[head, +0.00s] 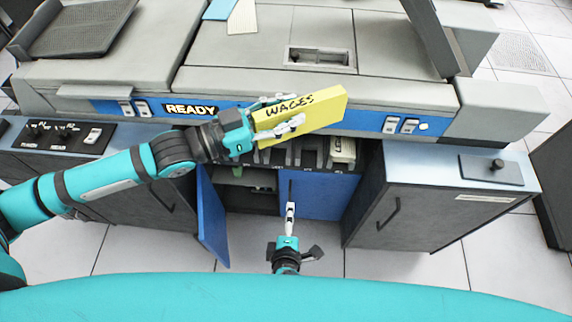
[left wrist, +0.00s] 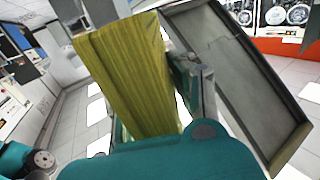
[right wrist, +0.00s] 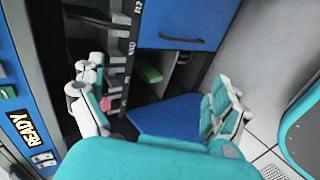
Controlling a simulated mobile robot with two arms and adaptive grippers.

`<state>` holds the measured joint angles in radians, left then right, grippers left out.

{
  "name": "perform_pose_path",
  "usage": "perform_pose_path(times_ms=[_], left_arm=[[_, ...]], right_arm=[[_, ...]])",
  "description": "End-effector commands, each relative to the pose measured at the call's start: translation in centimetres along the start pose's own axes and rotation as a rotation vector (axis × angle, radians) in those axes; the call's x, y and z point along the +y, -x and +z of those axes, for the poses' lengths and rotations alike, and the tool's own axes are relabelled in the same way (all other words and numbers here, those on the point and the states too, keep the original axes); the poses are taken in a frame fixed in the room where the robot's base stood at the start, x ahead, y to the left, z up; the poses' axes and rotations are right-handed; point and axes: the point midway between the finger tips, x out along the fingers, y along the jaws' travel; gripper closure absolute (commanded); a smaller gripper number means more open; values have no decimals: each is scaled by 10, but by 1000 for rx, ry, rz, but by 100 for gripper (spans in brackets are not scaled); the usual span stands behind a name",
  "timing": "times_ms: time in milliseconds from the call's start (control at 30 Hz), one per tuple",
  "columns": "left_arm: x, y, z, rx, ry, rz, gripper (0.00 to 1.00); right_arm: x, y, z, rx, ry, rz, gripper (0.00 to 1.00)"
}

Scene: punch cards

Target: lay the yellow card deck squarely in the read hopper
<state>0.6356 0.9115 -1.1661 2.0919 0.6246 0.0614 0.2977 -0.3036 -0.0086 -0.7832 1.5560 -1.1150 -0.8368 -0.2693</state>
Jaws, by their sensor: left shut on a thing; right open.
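The yellow card deck (head: 318,108), marked WAGES, is held in my left gripper (head: 284,113) in front of the grey machine's blue front strip. The deck is tilted up to the right in the head view. Its striped card edges (left wrist: 130,75) fill the middle of the left wrist view. A dark, rimmed tray (head: 80,27) is on the machine's upper left, and a small recess (head: 320,57) is in its top. I cannot tell which is the read hopper. My right gripper (head: 288,228) is low before the open cabinet; its fingers are spread and empty in the right wrist view (right wrist: 158,85).
A blue cabinet door (head: 212,218) hangs open under the machine beside a closed blue panel (head: 315,195). A green item (right wrist: 150,72) lies inside. A blue card (head: 220,9) and a cream card (head: 243,17) lie on top. A grey cabinet (head: 420,205) stands at right.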

Motion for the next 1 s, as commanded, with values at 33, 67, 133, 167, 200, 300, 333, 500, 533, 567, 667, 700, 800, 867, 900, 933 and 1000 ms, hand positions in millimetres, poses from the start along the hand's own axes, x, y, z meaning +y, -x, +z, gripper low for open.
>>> perform_pose_path(times_ms=[33, 67, 133, 167, 200, 300, 333, 500, 533, 567, 667, 700, 800, 867, 900, 933, 1000], left_arm=[[0, 0, -1, 3, -1, 1, 100], [0, 0, -1, 3, -1, 1, 100], [0, 0, -1, 3, -1, 1, 100], [0, 0, -1, 3, -1, 1, 100], [0, 0, -1, 3, -1, 1, 100], [0, 0, -1, 3, -1, 1, 100], [0, 0, -1, 3, -1, 1, 100], [0, 0, -1, 3, -1, 1, 100], [0, 0, -1, 3, -1, 1, 100], [0, 0, -1, 3, -1, 1, 100], [0, 0, -1, 3, -1, 1, 100], [0, 0, -1, 3, -1, 1, 100], [0, 0, -1, 3, -1, 1, 100], [0, 0, -1, 3, -1, 1, 100], [0, 0, -1, 3, -1, 1, 100], [0, 0, -1, 3, -1, 1, 100], [0, 0, -1, 3, -1, 1, 100]], right_arm=[[28, 13, -11, 3, 16, 66, 0], [44, 21, -16, 2, 28, 105, 0], [79, 41, -25, -8, 47, 195, 0], [94, 51, -29, -13, 53, 232, 0], [113, 64, -32, -22, 57, 282, 0], [158, 99, -35, -52, 55, 400, 0], [170, 109, -35, -62, 52, 431, 0], [222, 160, -28, -118, 17, 570, 0], [228, 167, -26, -126, 10, 587, 0], [233, 172, -24, -135, 4, 601, 0], [245, 186, -20, -153, -9, 634, 0], [248, 189, -18, -158, -13, 641, 0], [254, 189, -16, -164, -17, 651, 0], [258, 184, -15, -166, -17, 653, 0], [262, 180, -14, -165, -17, 654, 0], [264, 176, -14, -164, -17, 654, 0], [272, 166, -12, -166, -17, 654, 0]])
